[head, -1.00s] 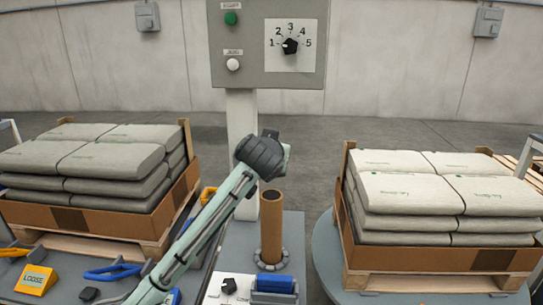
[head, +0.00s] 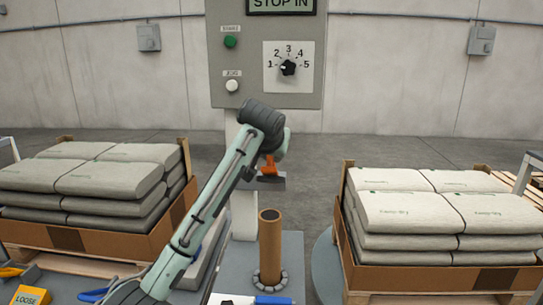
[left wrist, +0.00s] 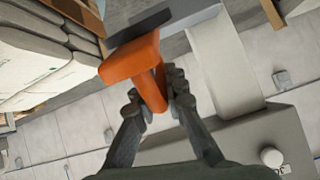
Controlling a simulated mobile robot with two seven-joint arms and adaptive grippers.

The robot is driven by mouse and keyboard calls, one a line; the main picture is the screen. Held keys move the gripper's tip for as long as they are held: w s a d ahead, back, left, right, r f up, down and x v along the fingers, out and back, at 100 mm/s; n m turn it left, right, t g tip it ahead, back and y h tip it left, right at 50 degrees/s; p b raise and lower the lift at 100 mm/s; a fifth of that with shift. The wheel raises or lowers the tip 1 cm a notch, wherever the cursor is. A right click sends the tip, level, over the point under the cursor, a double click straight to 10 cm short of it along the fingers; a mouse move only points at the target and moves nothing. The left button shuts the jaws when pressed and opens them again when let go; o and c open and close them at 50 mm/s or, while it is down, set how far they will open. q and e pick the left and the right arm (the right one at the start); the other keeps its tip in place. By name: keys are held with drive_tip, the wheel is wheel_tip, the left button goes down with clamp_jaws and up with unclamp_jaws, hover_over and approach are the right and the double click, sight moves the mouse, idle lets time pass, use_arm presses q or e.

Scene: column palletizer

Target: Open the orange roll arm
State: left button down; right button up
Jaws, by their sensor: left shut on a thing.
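The orange roll arm (head: 268,167) juts from a grey block on the machine column, above the upright cardboard tube (head: 270,250). In the left wrist view the orange roll arm (left wrist: 132,58) is a T-shaped handle, with a dark bar behind its top. My left gripper (left wrist: 153,102) is shut on the narrow lower part of this handle. In the head view my left wrist hides most of the gripper and part of the handle. My right gripper is in neither view.
Pallets of stacked sacks stand at left (head: 115,175) and right (head: 440,210). A grey control panel (head: 300,100) with buttons and a dial rises behind my left wrist. A blue roll (head: 273,300) lies in front of the tube. Open floor shows beside the column.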

use_arm(q)
drive_tip(key=c, duration=1.6)
unclamp_jaws()
drive_tip(key=shift+o, duration=0.2)
drive_tip(key=shift+s, duration=0.1)
drive_tip(key=v, duration=1.2)
drive_tip(key=shift+f, duration=0.1)
